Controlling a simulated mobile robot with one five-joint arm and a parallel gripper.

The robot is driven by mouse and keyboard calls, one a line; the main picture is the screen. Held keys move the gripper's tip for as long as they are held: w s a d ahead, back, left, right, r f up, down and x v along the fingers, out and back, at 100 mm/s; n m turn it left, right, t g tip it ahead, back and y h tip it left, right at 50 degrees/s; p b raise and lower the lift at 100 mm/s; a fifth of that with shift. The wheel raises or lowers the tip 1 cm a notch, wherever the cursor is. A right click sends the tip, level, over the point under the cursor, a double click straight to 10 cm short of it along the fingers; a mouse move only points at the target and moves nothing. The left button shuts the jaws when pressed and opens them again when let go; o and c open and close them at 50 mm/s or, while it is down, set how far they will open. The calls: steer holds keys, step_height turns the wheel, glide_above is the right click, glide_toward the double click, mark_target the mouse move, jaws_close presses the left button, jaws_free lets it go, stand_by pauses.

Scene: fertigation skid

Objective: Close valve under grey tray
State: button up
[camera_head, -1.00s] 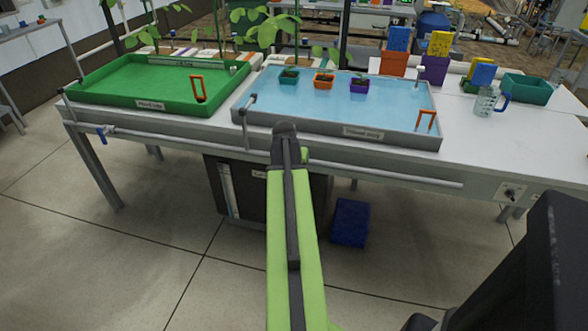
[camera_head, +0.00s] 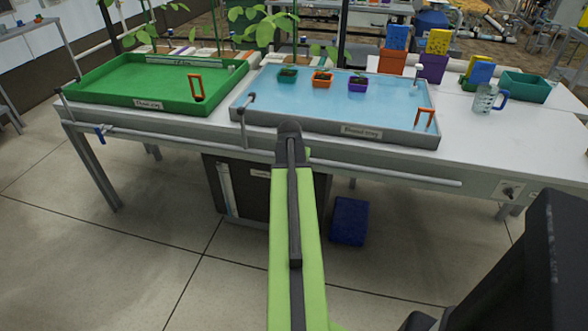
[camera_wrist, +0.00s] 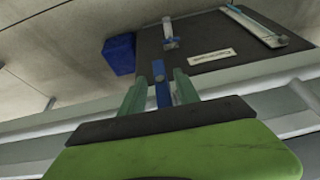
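The grey tray (camera_head: 290,122) holds blue water and three small potted plants on the table. Its valve is hidden behind my arm in the head view. In the wrist view, a blue valve handle (camera_wrist: 162,94) stands between the two teal fingers of my gripper (camera_wrist: 160,88). The fingers are apart, one on each side of the handle, with narrow gaps visible; contact cannot be made out. The handle appears roughly crosswise to the grey pipe and rail near the table edge. My gripper itself is hidden in the head view.
A green tray (camera_head: 140,103) stands at left, with another blue valve handle (camera_head: 101,134) on the pipe below. A dark box (camera_head: 245,190) and a blue block (camera_head: 350,221) are under the table. A glass mug (camera_head: 486,98) stands at right. The floor in front is clear.

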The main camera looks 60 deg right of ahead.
steer(key=p+v, duration=1.6)
steer(key=v, duration=0.1)
steer(key=shift+a+r, duration=0.15)
